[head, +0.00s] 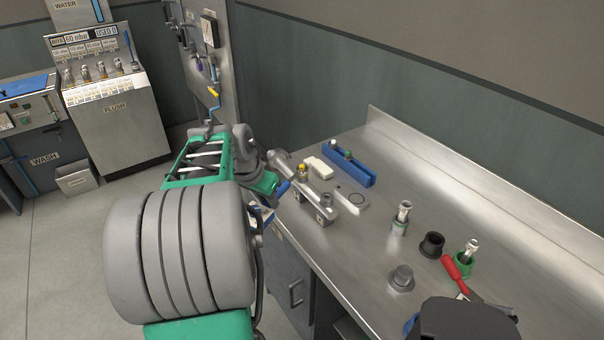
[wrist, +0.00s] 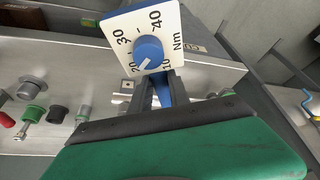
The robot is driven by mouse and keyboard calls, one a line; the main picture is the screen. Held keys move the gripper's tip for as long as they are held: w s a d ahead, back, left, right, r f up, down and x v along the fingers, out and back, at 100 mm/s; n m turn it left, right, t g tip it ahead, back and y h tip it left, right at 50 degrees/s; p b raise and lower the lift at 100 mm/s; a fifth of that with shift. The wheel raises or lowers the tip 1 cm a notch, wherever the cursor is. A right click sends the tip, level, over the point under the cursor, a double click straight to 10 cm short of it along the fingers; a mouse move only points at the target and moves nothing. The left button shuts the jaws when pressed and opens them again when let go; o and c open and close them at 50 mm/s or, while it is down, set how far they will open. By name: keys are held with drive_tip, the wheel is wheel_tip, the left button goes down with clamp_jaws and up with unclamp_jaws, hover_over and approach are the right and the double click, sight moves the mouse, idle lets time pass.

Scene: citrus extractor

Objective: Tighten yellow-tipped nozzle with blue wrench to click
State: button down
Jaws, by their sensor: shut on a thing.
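The yellow-tipped nozzle (head: 303,169) stands upright on a metal block at the near left edge of the steel bench in the head view. My gripper (wrist: 162,92) is shut on a blue part between its dark fingers in the wrist view, which looks like the blue wrench (wrist: 164,88). In the head view a blue bar (head: 283,188) shows beside the metal block, close to the nozzle. A white dial plate with a blue knob (wrist: 148,52), marked in Nm, sits just beyond the fingers; its pointer is near 20. Whether the wrench is on the nozzle is hidden.
A nozzle in a holder (head: 400,218), a black ring (head: 432,244), a green cup (head: 464,262) and a red-handled tool (head: 456,270) stand to the right.

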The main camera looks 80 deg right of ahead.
drive_tip(key=shift+w+d+r+m+g+p, duration=0.15)
drive_tip(key=shift+w+d+m+p, duration=0.2)
drive_tip(key=shift+w, duration=0.3)
drive_tip(key=shift+w+d+f+m+g, duration=0.1)
drive_tip(key=shift+w+m+g, duration=0.05)
drive_tip(key=shift+w+m, duration=0.4)
drive_tip(key=shift+w+d+m+g+p, duration=0.2)
drive_tip(key=shift+w+d+m+p, duration=0.25)
drive_tip(key=shift+w, duration=0.3)
drive_tip(key=shift+w+d+m+g+p, duration=0.25)
drive_tip(key=shift+w+d+m, duration=0.15)
drive_tip(key=shift+w+m, duration=0.25)
idle(1.1)
drive_tip(key=shift+w+d+r+m+g+y+p, duration=0.1)
drive_tip(key=shift+w+d+m+g+y+p, duration=0.1)
drive_tip(key=shift+w+d+m+p, duration=0.4)
drive_tip(key=shift+w+d+m+g+y+p, duration=0.1)
drive_tip(key=shift+w+d+m+y+p, duration=0.2)
drive_tip(key=shift+w+p, duration=0.4)
idle(0.3)
drive_tip(key=shift+w+d+m+y+p, duration=0.2)
drive_tip(key=shift+w+d+m+p, duration=0.45)
drive_tip(key=shift+p, duration=0.25)
drive_tip(key=shift+w+d+m+y+p, duration=0.2)
drive_tip(key=shift+w+d+m+p, duration=0.25)
drive_tip(key=shift+d+p, duration=0.4)
idle(0.9)
